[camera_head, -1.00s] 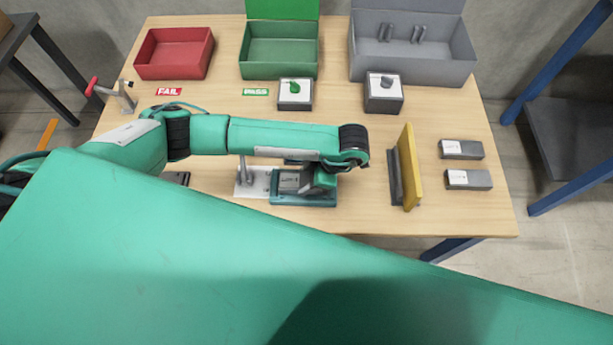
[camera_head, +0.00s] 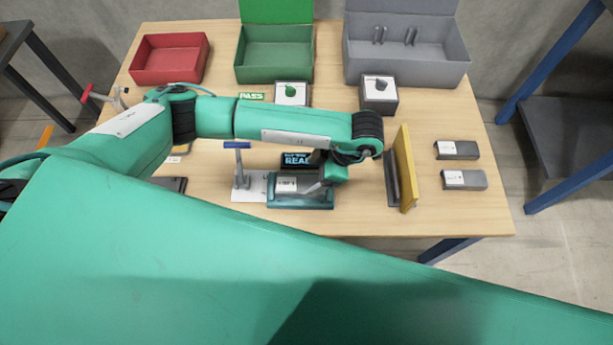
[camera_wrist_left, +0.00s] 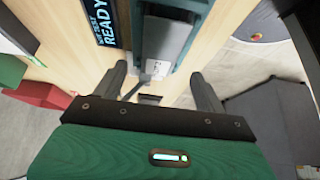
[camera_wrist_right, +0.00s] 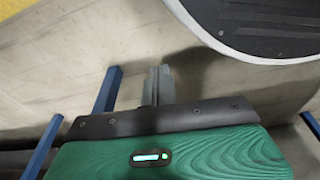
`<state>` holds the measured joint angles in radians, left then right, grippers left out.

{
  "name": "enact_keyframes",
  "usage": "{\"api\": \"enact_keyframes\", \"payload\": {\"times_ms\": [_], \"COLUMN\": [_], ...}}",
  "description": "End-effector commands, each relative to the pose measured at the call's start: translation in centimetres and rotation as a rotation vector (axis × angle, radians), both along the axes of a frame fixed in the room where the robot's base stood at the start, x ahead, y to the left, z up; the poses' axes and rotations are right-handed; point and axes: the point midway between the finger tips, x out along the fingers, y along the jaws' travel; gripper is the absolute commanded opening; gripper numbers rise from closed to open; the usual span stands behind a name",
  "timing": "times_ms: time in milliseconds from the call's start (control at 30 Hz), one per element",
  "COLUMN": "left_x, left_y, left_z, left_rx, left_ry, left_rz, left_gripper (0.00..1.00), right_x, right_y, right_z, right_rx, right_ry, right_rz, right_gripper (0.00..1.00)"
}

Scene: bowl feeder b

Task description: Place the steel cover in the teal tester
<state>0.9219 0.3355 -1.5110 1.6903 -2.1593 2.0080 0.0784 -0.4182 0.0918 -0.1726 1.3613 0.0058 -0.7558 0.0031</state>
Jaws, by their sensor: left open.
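The teal tester (camera_head: 300,204) stands near the table's front edge. A grey steel cover (camera_head: 287,184) with a white label lies in its recess; in the left wrist view the cover (camera_wrist_left: 165,38) appears between the tester's teal walls (camera_wrist_left: 198,28). My left gripper (camera_head: 318,187) is at the right end of the tester, above the cover. In the left wrist view its fingers (camera_wrist_left: 162,82) are spread apart with nothing held. My right gripper (camera_wrist_right: 158,85) shows only in its wrist view, fingers together and empty, away from the table.
A toggle clamp with a blue handle (camera_head: 237,145) stands left of the tester, and a display (camera_head: 297,159) behind it. A yellow plate (camera_head: 405,168) stands upright to the right. Two grey covers (camera_head: 457,150) (camera_head: 464,180) lie beyond it. Red (camera_head: 170,60), green (camera_head: 274,56) and grey bins (camera_head: 408,62) line the back.

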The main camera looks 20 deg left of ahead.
Motion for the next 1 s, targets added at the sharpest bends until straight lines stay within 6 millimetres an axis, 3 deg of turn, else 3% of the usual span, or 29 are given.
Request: {"api": "enact_keyframes", "payload": {"times_ms": [200, 400, 1000], "left_x": [0.6, 0.8, 0.8], "left_y": [-1.8, -2.7, -3.0], "left_z": [3.3, 4.9, 5.3], "left_rx": [0.0, 0.0, 0.0], "left_ry": [-0.003, -0.001, 0.001], "left_rz": [-0.003, 0.0, 0.0], "left_gripper": [0.72, 0.72, 0.72], "right_x": [-0.8, -0.2, -1.1], "right_y": [-0.3, -0.3, -0.2], "right_z": [-1.0, -0.9, -1.0], "right_rx": [-0.005, -0.004, -0.003], "right_ry": [0.012, 0.004, 0.015], "right_rz": [0.002, 0.001, 0.002], "right_gripper": [0.0, 0.0, 0.0]}}
